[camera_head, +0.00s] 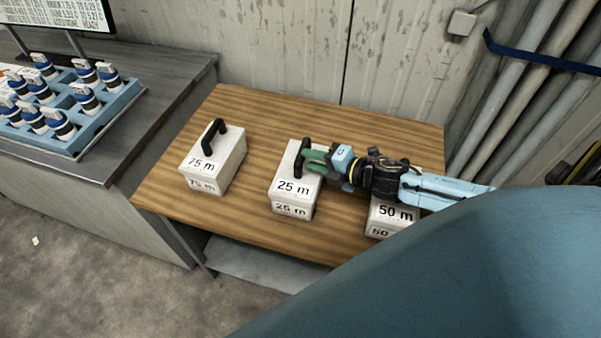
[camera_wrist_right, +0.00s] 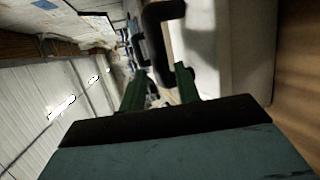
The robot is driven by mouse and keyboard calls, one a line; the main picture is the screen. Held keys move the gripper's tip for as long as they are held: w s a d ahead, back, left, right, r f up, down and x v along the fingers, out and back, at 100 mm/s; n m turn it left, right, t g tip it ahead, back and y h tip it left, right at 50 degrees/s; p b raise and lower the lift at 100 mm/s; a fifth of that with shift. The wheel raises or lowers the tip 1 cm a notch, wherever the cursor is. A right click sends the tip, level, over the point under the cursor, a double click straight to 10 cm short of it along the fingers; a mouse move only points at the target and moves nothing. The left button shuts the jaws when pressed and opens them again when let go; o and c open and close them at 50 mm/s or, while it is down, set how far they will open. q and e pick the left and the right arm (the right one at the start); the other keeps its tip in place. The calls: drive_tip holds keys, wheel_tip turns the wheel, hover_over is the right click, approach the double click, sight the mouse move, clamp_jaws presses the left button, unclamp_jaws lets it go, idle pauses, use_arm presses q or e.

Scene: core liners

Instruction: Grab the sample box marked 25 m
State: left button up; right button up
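The white sample box marked 25 m (camera_head: 292,187) stands on the wooden table between two similar boxes. Its black handle (camera_head: 303,150) is on top. My right gripper (camera_head: 314,161) reaches in from the right, with its green fingertips close beside the handle. In the right wrist view, the green fingers (camera_wrist_right: 160,84) are apart, and the black handle (camera_wrist_right: 158,14) lies just ahead of and partly between them. I cannot see contact with it. The pale box side (camera_wrist_right: 222,45) shows at the right. My left gripper is out of view.
The box marked 75 m (camera_head: 206,178) stands left; the box marked 50 m (camera_head: 385,221) stands right, partly under my right arm. The wooden table (camera_head: 260,112) is clear behind the boxes. A blue rack (camera_head: 96,124) of capped jars sits on the left counter.

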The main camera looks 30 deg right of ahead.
sight(294, 154)
drive_tip(key=shift+w+a+f, duration=0.15)
drive_tip(key=shift+w+a, duration=0.1)
drive_tip(key=shift+w, duration=0.3)
drive_tip(key=shift+w+f, duration=0.1)
drive_tip(key=shift+w, duration=0.1)
drive_tip(key=x, duration=0.4)
drive_tip(key=shift+a, duration=0.15)
drive_tip(key=shift+w+a+f, duration=0.2)
drive_tip(key=shift+w, duration=0.15)
clamp_jaws()
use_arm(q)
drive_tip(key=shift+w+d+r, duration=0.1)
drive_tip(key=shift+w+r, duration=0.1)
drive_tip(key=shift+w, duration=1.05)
use_arm(e)
drive_tip(key=shift+r, duration=0.1)
drive_tip(key=shift+w+r, duration=0.1)
